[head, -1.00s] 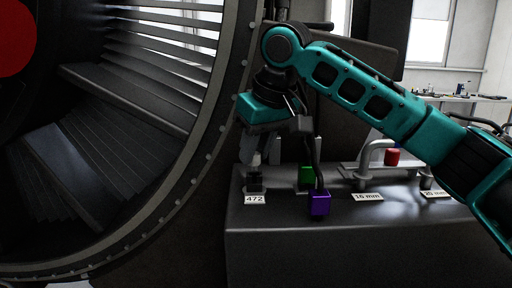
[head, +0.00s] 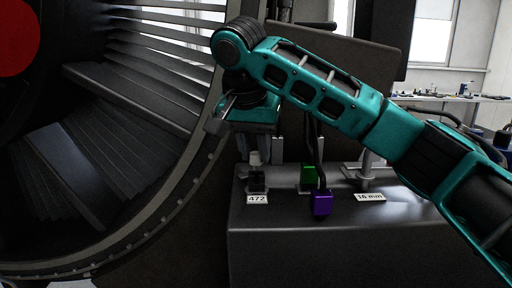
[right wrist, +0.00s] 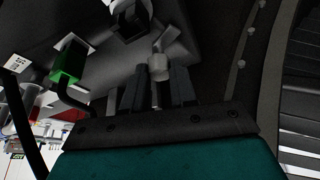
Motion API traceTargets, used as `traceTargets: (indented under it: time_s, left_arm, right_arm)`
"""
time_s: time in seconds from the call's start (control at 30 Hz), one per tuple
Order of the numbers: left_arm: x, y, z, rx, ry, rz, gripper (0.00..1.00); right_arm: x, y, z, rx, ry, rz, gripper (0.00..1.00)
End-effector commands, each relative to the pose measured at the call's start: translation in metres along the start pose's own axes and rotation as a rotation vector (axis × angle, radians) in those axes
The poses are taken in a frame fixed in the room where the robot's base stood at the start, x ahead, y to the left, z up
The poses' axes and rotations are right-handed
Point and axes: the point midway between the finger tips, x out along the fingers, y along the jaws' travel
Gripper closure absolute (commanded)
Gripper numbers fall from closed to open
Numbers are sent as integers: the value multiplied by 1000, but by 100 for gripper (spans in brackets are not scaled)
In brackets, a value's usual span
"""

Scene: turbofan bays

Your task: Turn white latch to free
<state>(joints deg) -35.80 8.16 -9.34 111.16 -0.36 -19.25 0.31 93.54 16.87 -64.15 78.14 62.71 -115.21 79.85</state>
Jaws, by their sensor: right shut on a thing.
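The white latch (head: 255,159) stands on the dark ledge above the "472" label, and only its lower part shows in the head view. In the right wrist view the pale latch (right wrist: 159,66) has a round hub with a short arm slanting up to the right. My right gripper (head: 259,152) points down over it, with a finger on each side. In the right wrist view my right gripper (right wrist: 158,88) is shut on the latch, its fingers flanking the stem. My left gripper is in neither view.
A green block (head: 308,174) and a purple block (head: 322,203) with dark cables sit just right of the latch. The "472" label (head: 257,199) and "16 mm" label (head: 370,197) mark the ledge (head: 370,240). The round fan casing (head: 190,190) rises close on the left.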

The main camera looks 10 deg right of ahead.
Motion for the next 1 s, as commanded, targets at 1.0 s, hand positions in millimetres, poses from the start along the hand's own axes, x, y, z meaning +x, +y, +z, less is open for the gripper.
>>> traceTargets:
  time_s: [1.0]
  left_arm:
    - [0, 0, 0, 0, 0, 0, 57]
  right_arm:
    - [-1, -3, -2, 452, 2, 184, 100]
